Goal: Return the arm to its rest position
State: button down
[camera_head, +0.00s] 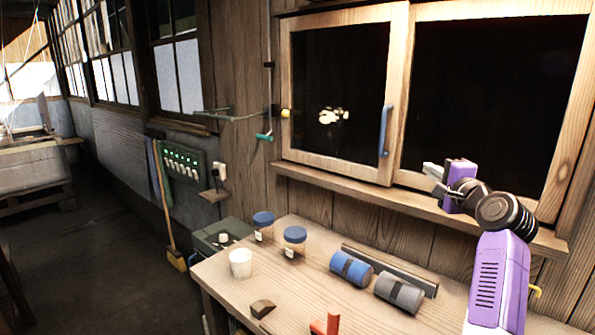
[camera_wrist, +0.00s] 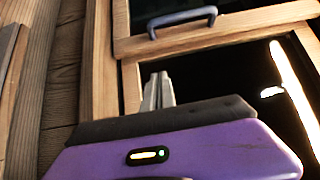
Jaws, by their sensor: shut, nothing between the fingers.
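My purple arm rises at the right of the head view, bent at a black joint. My gripper (camera_head: 433,178) points left, in front of the lower frame of the window and above the workbench. In the wrist view my gripper (camera_wrist: 158,90) shows its fingers close together, shut and empty. They lie in front of the dark window pane and wooden frame; whether they touch it cannot be told.
The window has a blue handle (camera_head: 385,131) and a wooden sill (camera_head: 340,183). Below, the workbench (camera_head: 215,275) carries two blue-lidded jars (camera_head: 294,242), a white cup (camera_head: 240,263), a blue roll (camera_head: 351,268), a grey roll (camera_head: 399,292) and a brown wedge (camera_head: 262,308). Open floor lies left.

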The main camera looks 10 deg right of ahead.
jog(key=s+d+r+n+t+h, duration=0.2)
jog(key=s+r+n+h, duration=0.1)
jog(key=s+h, duration=0.15)
jog(key=s+a+f+n, duration=0.5)
jog(key=s+a+f, duration=0.1)
jog(key=s+f, duration=0.3)
jog(key=s+a+f+n, duration=0.4)
jog(key=s+a+f, duration=0.2)
jog(key=s+f, duration=0.35)
jog(key=s+a+f+n+g+y, duration=0.1)
jog(key=s+a+f, duration=0.3)
jog(key=s, duration=0.8)
jog(key=s+a+f+n+g+y, duration=0.2)
jog(key=s+a, duration=0.5)
jog(key=s, duration=0.5)
jog(key=s+a+f+n+g+y, duration=0.2)
jog(key=s+a+f+n+y, duration=0.1)
jog(key=s, duration=0.9)
notch_tip(320, 180, down, 3)
jog(key=shift+a+f+n+y, duration=0.2)
jog(key=shift+a+n+y, duration=0.15)
jog(key=shift+a+n, duration=0.6)
